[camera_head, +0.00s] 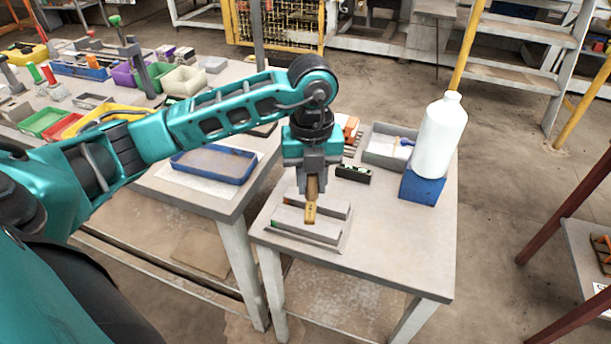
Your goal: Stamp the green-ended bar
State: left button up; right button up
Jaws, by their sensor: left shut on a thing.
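My left gripper (313,178) points down over the near table and is shut on a stamp-like tool (311,206) with a brown handle and a yellowish lower part. The tool's lower end is at a grey holder (335,248) with long grey bars on it. A small green patch shows near the left end of the front bar (300,227), which looks like the green-ended bar. I cannot tell whether the tool touches the bar. The tool hides part of the holder. My right gripper is not in view.
A black block with green on it (353,174) lies behind the holder. A grey tray (380,156) stands behind it. A white bottle (438,138) stands on a blue block (422,187) at the right. A blue tray (212,178) is on the left table. The near table's front right is clear.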

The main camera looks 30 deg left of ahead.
pick_arm(q)
jog(key=n, duration=0.3)
jog(key=a+n, duration=0.1)
jog(key=n, duration=0.1)
jog(key=shift+s+a+f+n, duration=0.1)
jog(key=shift+f+n, duration=0.1)
jog(key=shift+n, duration=0.2)
jog(key=shift+f, duration=0.6)
notch_tip(320, 180, down, 4)
jog(key=shift+b, duration=0.9)
jog(key=shift+f+b, duration=0.3)
jog(key=shift+f, duration=0.1)
jog(key=shift+f+b, duration=0.35)
jog(key=shift+f, duration=0.25)
jog(key=shift+r, duration=0.1)
notch_tip(320, 180, up, 3)
jog(key=shift+f+p, duration=0.15)
jog(key=shift+p, duration=1.05)
jog(key=shift+r+p, duration=0.45)
jog(key=shift+r, duration=1.7)
